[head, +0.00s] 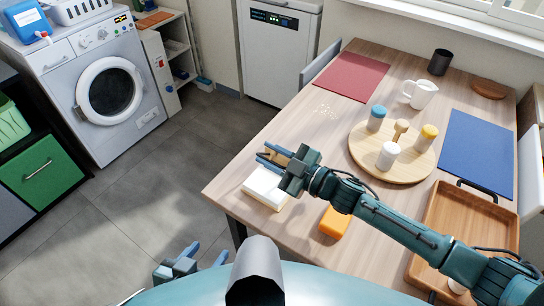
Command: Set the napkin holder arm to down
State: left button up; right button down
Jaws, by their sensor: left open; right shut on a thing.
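The napkin holder (262,187) stands near the left edge of the wooden table, with a stack of white napkins on a pale wooden base. My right gripper (266,154) is over its far side, with its blue fingers pointing left. It is shut on a small wooden piece, which looks like the holder's arm (274,156); the gripper hides much of it, and I cannot tell its exact angle. My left gripper (206,252) is open and empty, low at the bottom of the view, off the table's near left side.
An orange block-like item (335,223) lies under my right forearm. A round board (370,168) with shakers, a white jug (421,95), a wooden tray (455,215), a red mat (350,75) and a blue mat (478,150) are on the table. The floor at left is clear.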

pick_arm(q)
jog(key=w+d+r, duration=0.1)
jog(key=w+r, duration=0.1)
jog(key=w+d+r+m+h, duration=0.1)
jog(key=d+r, duration=0.1)
jog(key=r, duration=0.1)
jog(key=w+d+r+h, duration=0.1)
jog(key=w+r, duration=0.1)
jog(key=shift+w+d+r+t, duration=0.2)
jog(key=shift+w+r+t, duration=0.1)
jog(key=shift+w, duration=0.05)
jog(key=c, duration=0.5)
pick_arm(e)
jog(key=shift+r, duration=0.1)
pick_arm(q)
jog(key=w+d+r+m, duration=0.1)
jog(key=r, duration=0.2)
jog(key=d+r+m+h, duration=0.1)
jog(key=d+r, duration=0.1)
jog(key=r, duration=0.1)
jog(key=w+d+r+m+h, duration=0.1)
jog(key=d+r, duration=0.1)
jog(key=r, duration=0.1)
jog(key=shift+w+r, duration=0.3)
grip_shut()
jog(key=w+d+f, duration=0.5)
jog(key=w+f, duration=0.2)
jog(key=shift+w+d, duration=0.15)
jog(key=shift+d, duration=0.2)
